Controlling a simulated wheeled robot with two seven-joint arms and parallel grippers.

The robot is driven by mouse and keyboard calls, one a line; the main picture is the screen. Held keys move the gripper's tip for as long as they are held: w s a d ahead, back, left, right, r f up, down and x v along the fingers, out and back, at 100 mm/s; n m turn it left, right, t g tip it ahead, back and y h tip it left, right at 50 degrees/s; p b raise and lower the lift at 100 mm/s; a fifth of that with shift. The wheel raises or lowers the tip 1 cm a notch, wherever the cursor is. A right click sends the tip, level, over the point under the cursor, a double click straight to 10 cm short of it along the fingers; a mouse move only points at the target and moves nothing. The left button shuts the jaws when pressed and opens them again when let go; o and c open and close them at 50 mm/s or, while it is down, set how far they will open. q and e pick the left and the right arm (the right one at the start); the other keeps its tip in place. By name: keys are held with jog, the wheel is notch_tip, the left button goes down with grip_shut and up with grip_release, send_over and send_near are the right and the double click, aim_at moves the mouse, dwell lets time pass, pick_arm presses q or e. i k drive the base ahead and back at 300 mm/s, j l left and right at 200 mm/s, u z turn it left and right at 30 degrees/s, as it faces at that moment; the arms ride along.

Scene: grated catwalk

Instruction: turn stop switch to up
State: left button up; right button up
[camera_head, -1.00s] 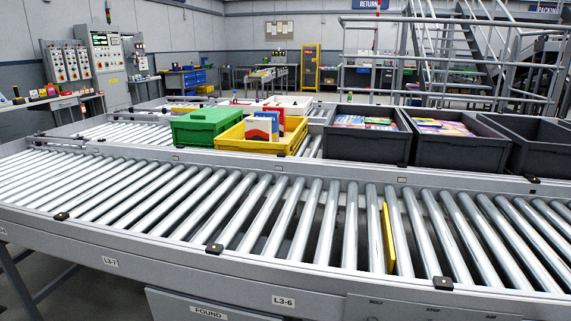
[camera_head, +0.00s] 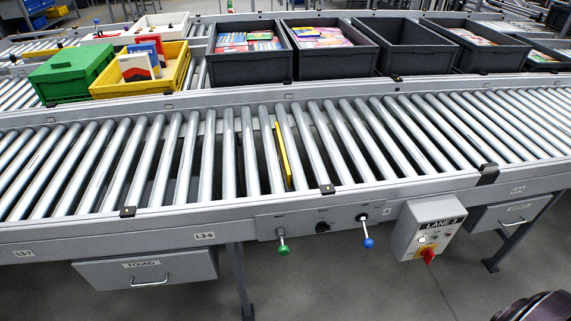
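A grey panel (camera_head: 300,222) on the conveyor's front side carries three controls in a row. The middle one is a small black switch (camera_head: 322,227); which way it points is too small to tell. To its left a lever with a green knob (camera_head: 283,249) hangs down. To its right a lever with a blue knob (camera_head: 368,243) hangs down. The labels above them cannot be read now; the earlier view shows STOP as the middle label. Neither gripper shows. A dark rounded part at the lower right corner seems to be mine.
Right of the panel hangs a LANE 3 box (camera_head: 427,228) with a red rotary handle (camera_head: 428,256) on yellow. A FOUND drawer (camera_head: 145,268) is at the left. A yellow flat piece (camera_head: 284,155) is stuck between rollers. Bins stand behind. Floor in front looks clear.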

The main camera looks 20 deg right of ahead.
aim_at(321, 227)
jog(key=l+z, duration=0.2)
jog(key=z, duration=0.75)
